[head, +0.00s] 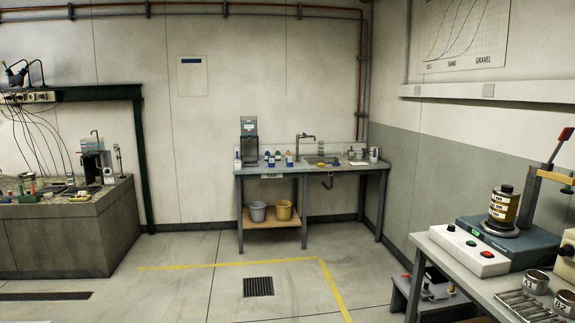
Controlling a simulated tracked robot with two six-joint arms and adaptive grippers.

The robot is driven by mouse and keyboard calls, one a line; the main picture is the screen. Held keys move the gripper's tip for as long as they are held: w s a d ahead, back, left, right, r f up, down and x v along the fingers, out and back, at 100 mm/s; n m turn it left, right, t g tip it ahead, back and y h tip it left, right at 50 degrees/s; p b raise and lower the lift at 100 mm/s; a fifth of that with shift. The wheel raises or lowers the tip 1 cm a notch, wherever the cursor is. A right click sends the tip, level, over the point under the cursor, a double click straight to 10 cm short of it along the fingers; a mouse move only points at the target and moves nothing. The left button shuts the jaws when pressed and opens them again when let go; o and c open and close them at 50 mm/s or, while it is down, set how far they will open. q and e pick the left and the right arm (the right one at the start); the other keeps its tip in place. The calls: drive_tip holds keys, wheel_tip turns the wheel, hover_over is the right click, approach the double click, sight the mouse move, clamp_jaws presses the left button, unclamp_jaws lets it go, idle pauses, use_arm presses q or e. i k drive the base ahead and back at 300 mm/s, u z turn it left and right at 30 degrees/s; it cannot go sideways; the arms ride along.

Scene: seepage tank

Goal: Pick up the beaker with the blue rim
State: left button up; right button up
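I cannot make out a beaker with a blue rim for certain; things are too small at this distance. On the far sink bench (365,166) several small bottles or cups in white, blue and yellow stand left of the sink (322,161). A pale cup-like vessel (373,155) stands near the bench's right end, with small clear or grey vessels beside it; rim colours are unclear. Neither of my grippers is in view.
A concrete block (70,240) bearing tools and cables is at left. A workbench (455,268) with a press, a control box (468,251) and metal tins is at near right. The floor between is open, with a drain grate (258,287).

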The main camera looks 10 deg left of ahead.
sight(271, 159)
drive_tip(key=z, duration=0.15)
drive_tip(key=i, duration=3.8)
drive_tip(key=u, duration=0.4)
drive_tip(key=i, duration=1.45)
drive_tip(key=u, duration=0.65)
drive_tip(key=i, duration=1.35)
drive_tip(key=u, duration=0.5)
drive_tip(key=i, duration=0.8)
drive_tip(key=u, duration=0.25)
